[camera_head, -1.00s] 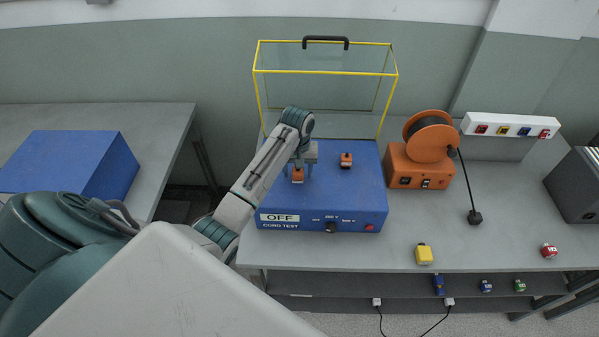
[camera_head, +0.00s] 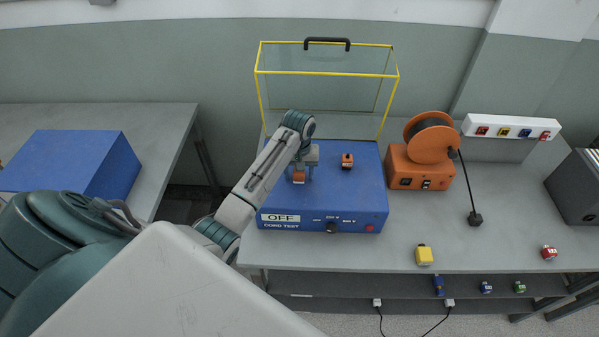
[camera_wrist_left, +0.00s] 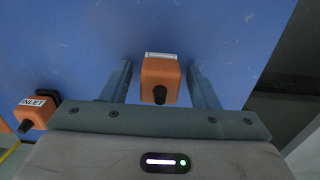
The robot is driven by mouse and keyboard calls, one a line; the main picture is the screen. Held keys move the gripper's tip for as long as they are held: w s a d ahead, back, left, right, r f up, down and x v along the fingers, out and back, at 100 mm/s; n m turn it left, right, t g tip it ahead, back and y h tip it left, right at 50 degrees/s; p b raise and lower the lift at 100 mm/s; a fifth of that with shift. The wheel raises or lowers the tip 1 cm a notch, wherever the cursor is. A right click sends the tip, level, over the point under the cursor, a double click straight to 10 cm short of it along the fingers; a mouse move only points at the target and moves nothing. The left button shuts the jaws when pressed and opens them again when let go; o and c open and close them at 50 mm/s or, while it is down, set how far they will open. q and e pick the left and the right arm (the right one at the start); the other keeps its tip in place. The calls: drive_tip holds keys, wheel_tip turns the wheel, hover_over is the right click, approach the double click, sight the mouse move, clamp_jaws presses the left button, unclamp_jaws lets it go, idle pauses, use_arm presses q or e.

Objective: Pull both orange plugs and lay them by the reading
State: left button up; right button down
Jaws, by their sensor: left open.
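Two orange plugs sit on top of the blue tester box (camera_head: 345,207), whose front reads OFF and CORD TEST. My left gripper (camera_head: 302,172) is over the left orange plug (camera_head: 299,178). In the left wrist view that plug (camera_wrist_left: 160,80) stands between the two fingers of my open left gripper (camera_wrist_left: 162,88), with a gap on each side. The other orange plug (camera_head: 347,161) stands to the right on the box. In the left wrist view the other plug (camera_wrist_left: 36,112) is at the left with an INLET label. My right gripper is not in view.
A yellow-framed clear cover (camera_head: 326,73) stands raised behind the box. An orange cord reel (camera_head: 428,150) is to the right. A yellow block (camera_head: 424,255) and a red block (camera_head: 549,252) lie near the bench's front edge. The bench between them is clear.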

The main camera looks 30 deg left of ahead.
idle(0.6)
use_arm(q)
clamp_jaws()
drive_tip(key=shift+w+r, duration=0.1)
drive_tip(key=shift+r, duration=0.3)
drive_tip(key=shift+s+r, duration=0.2)
drive_tip(key=shift+r, duration=2.4)
